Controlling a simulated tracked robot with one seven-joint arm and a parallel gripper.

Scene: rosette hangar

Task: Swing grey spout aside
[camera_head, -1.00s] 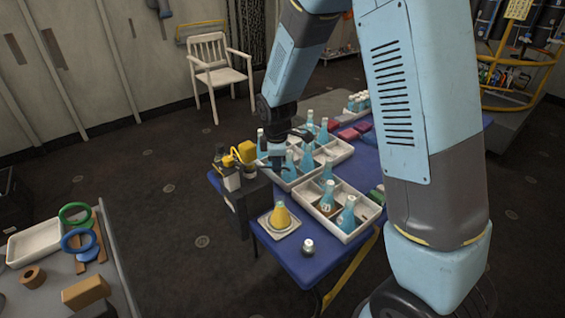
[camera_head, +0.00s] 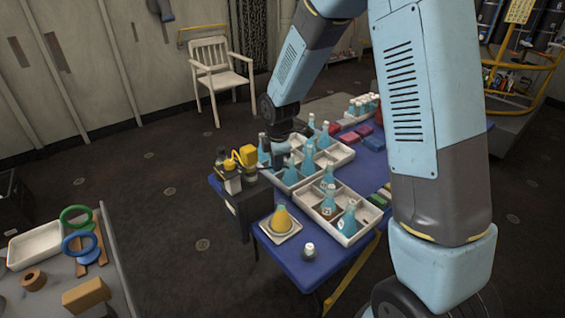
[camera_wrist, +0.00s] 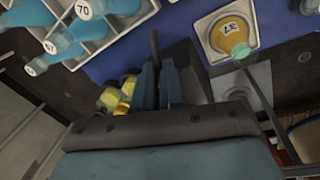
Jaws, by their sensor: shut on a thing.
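My gripper (camera_wrist: 159,85) has its two blue-grey fingers close together around a dark grey bar, which I take to be the grey spout (camera_wrist: 155,44). The bar sticks out past the fingertips in the wrist view. In the head view my gripper (camera_head: 277,157) is low over the left edge of the blue table, just right of a small dispenser with yellow parts (camera_head: 244,156). The dispenser's yellow parts also show left of the fingers in the wrist view (camera_wrist: 112,97). The spout is too small and hidden to make out in the head view.
White divided trays (camera_head: 365,222) with blue flasks (camera_head: 347,218) stand close right of my gripper. A yellow flask on a white plate (camera_head: 294,233) and a small white-capped bottle (camera_head: 309,251) stand at the front. A dark box (camera_head: 250,205) sits at the table's left edge.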

